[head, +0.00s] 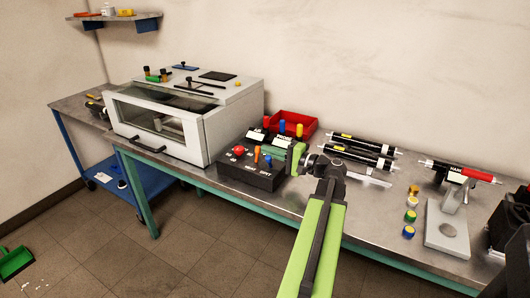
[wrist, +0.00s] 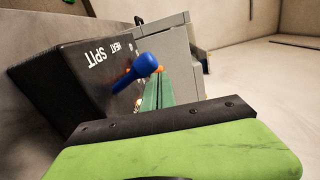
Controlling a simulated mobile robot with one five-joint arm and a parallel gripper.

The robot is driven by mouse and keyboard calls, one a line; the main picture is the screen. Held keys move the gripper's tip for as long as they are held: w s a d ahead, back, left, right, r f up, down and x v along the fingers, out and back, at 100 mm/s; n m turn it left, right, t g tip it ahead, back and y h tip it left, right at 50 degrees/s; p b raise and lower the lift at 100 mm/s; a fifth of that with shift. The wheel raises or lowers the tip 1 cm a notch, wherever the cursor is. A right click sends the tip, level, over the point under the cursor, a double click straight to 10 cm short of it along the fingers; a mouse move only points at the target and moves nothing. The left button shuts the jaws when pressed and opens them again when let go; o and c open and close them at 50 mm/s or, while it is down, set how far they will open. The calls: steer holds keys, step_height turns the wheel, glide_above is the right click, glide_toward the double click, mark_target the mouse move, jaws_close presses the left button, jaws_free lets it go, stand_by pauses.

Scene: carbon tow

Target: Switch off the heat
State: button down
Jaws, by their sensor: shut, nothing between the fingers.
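The black control box (head: 250,174) stands at the table's front edge in the head view. It carries a red, an orange (head: 257,154) and a blue lever (head: 267,160). The orange lever stands above a small label that seems to read HEAT. In the wrist view the box (wrist: 60,75) shows the words HEAT and SPIT, with the blue lever (wrist: 147,64) close in front of the fingers. The orange lever is mostly hidden behind it. My gripper (head: 282,150) is shut and empty, just right of the levers; its fingers (wrist: 157,92) point towards them. I cannot tell whether they touch.
A white glass-fronted oven (head: 195,125) stands left of the box. Behind the box are upright red, blue and yellow handles and a red bin (head: 310,122). Black tubes (head: 355,150) lie to the right, beside a metal stand (head: 447,230) and several coloured caps.

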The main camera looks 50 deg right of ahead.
mark_target(277, 161)
steer(key=shift+d, duration=0.1)
stand_by(1.0)
steer(key=shift+s+d+f, duration=0.1)
steer(key=shift+d, duration=0.1)
steer(key=shift+s+d+f+b, duration=0.25)
steer(key=shift+s+d, duration=0.15)
steer(key=shift+d, duration=0.15)
steer(key=shift+s+d+f+b, duration=0.15)
steer(key=shift+s+d+b, duration=0.15)
steer(key=shift+d, duration=0.2)
steer(key=s, duration=0.3)
steer(key=s+d, duration=0.1)
steer(key=s, duration=0.5)
steer(key=shift+s+d, duration=0.35)
steer(key=shift+s, duration=0.65)
